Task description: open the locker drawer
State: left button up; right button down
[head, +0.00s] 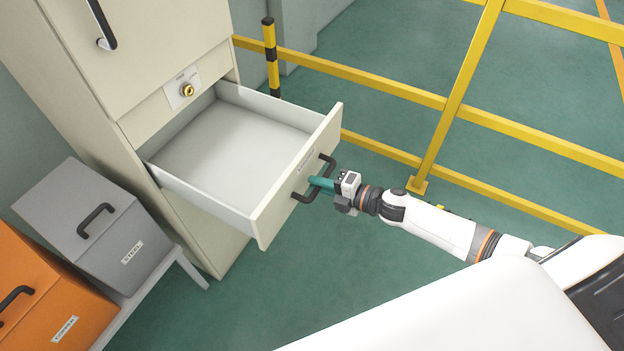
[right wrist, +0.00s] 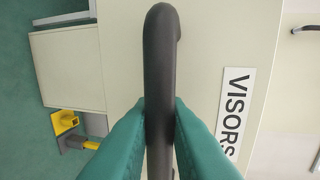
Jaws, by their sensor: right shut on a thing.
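The cream locker (head: 75,70) stands at the left in the head view. Its drawer (head: 235,145) is pulled well out, and its inside looks empty. A dark handle (head: 327,165) is on the drawer front. My right gripper (head: 318,183) is shut on that handle. In the right wrist view the green fingers (right wrist: 160,130) press on the handle (right wrist: 160,60) from both sides, next to a label reading VISORS (right wrist: 235,110). My left gripper is not in view.
A grey box (head: 85,225) labelled STEEL and an orange box (head: 45,295) sit on a low stand left of the drawer. Yellow railings (head: 400,95) run behind and right of my right arm. Green floor (head: 240,310) below the drawer is clear.

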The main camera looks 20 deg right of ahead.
jog(key=shift+s+d, duration=0.25)
jog(key=shift+s, duration=0.05)
jog(key=c, duration=1.5)
grip_release()
jog(key=b+v, duration=0.1)
jog(key=v, duration=1.1)
jog(key=shift+f+b, duration=0.1)
jog(key=shift+b, duration=0.2)
